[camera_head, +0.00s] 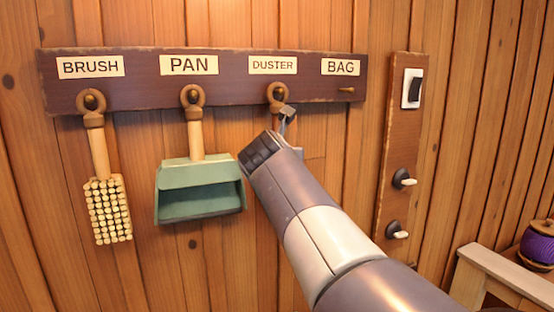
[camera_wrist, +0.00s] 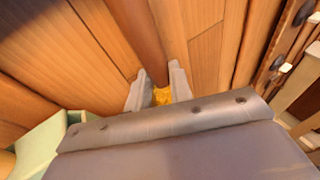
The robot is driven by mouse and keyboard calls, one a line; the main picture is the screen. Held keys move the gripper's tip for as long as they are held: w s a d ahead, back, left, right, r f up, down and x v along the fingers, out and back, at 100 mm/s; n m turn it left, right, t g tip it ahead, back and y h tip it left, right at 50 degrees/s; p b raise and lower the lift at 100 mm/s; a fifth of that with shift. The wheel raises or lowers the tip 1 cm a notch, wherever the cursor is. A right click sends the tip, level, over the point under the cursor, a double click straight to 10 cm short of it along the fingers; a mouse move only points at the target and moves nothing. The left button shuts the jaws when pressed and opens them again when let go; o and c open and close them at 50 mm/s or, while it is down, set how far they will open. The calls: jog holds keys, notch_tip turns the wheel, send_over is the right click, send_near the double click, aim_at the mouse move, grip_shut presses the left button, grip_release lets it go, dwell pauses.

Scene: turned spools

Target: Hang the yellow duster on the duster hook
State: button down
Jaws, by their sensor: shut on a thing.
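The rack's DUSTER label (camera_head: 273,65) sits above the duster hook (camera_head: 278,93), in the head view. A wooden ring (camera_head: 270,88) shows at this hook and seems to be around its dark knob; I cannot tell whether its weight rests there. My gripper (camera_head: 288,114) is just below the ring, in front of the wall. In the wrist view my gripper (camera_wrist: 160,92) is shut on the duster, with a bit of yellow (camera_wrist: 162,96) between the fingers and a brown shaft running up from there. The rest of the duster is hidden by my arm.
The brush (camera_head: 108,208) and the green pan (camera_head: 200,190) hang on hooks to the left, the pan close beside my gripper. The BAG peg (camera_head: 346,90) to the right is bare. A switch board (camera_head: 397,140) with two pegs is further right, above a wooden ledge (camera_head: 505,268).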

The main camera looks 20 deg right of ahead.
jog(key=c, duration=1.2)
grip_release()
jog(key=b+v, duration=0.2)
jog(key=v, duration=0.8)
jog(key=shift+s+a+r, duration=0.15)
jog(key=shift+s+a, duration=0.1)
jog(key=shift+s, duration=0.05)
jog(key=p+x, duration=0.2)
jog(key=x, duration=0.9)
jog(key=shift+d, duration=0.15)
jog(key=shift+s+b, duration=0.2)
jog(key=shift+b, duration=0.15)
jog(key=shift+s+r, duration=0.45)
jog(key=shift+s, duration=0.1)
jog(key=shift+w, duration=0.1)
